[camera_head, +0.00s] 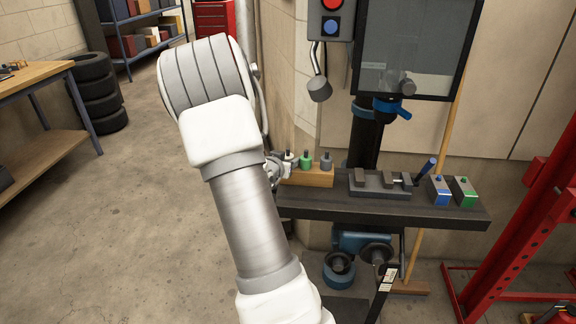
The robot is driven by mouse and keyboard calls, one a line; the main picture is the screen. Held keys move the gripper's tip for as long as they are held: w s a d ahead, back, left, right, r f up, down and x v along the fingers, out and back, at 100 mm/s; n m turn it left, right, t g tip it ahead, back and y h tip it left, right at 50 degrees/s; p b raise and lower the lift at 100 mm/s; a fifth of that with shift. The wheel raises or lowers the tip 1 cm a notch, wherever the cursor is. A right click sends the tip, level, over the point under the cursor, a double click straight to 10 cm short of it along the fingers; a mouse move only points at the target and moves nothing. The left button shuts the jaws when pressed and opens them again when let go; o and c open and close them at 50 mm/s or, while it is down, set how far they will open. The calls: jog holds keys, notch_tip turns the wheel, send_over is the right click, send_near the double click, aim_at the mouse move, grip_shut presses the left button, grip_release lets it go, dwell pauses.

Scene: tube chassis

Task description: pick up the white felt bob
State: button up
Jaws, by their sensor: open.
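A small white felt bob (289,156) with a dark pin on top stands at the left end of a wooden block (318,179). Its lower part is hidden by my gripper. A green bob (306,161) and a grey bob (326,162) stand to its right in the same block. My gripper (278,165) shows only in part past the edge of my arm, at the block's left end and close beside the white bob. It is open. I cannot tell whether the white bob is between the fingers.
The block stands on a dark bench (400,211). A grey vise (380,184) and two small boxes, blue-marked (439,191) and green-marked (465,192), sit to the right. A dark drill-press column (363,140) rises behind. A red frame (520,215) stands far right.

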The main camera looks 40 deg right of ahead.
jog(key=shift+c, duration=0.3)
grip_shut()
